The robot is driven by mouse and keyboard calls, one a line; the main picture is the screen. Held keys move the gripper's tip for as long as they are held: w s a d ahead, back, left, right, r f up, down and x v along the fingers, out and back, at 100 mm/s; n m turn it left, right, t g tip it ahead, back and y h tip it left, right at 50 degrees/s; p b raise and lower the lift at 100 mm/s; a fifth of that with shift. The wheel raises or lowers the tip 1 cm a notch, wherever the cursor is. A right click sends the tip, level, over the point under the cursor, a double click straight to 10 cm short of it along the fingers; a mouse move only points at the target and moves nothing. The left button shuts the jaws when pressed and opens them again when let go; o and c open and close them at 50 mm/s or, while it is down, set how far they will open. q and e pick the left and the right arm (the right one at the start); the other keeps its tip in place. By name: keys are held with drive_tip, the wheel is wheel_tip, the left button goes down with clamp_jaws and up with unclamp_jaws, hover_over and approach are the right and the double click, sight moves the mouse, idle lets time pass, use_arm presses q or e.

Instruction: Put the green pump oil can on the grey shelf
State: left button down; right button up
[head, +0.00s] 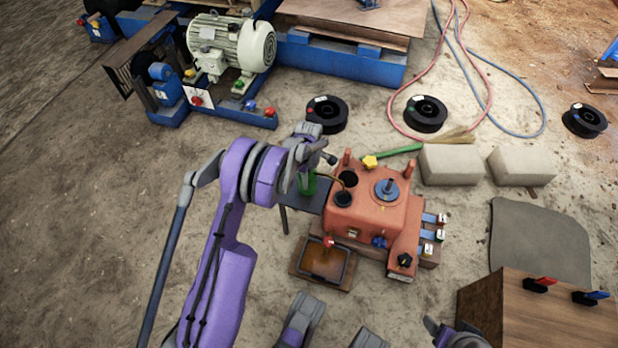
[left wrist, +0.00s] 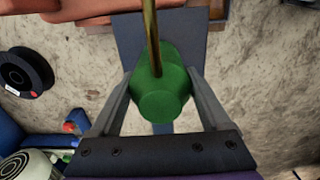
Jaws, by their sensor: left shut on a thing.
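The green pump oil can (head: 308,184) is upright between the fingers of my left gripper (head: 306,172), which is shut on it. In the left wrist view the can (left wrist: 162,95) sits between both fingers of the gripper (left wrist: 162,92), and its brass spout (left wrist: 152,35) runs up past the top edge. The dark grey shelf (head: 291,199) is beside the orange machine, and the can is over it. The shelf (left wrist: 130,40) also shows behind the can in the wrist view. I cannot tell whether the can's base touches the shelf.
The orange machine (head: 372,215) stands just right of the shelf. A wooden-edged tray (head: 323,263) lies in front. Black spools (head: 327,113), concrete blocks (head: 452,164) and a motor rig (head: 231,42) stand behind. A wooden box (head: 540,318) is at lower right. Floor to the left is clear.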

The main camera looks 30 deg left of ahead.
use_arm(q)
drive_tip(key=shift+f, duration=0.6)
drive_tip(key=shift+f, duration=0.1)
unclamp_jaws()
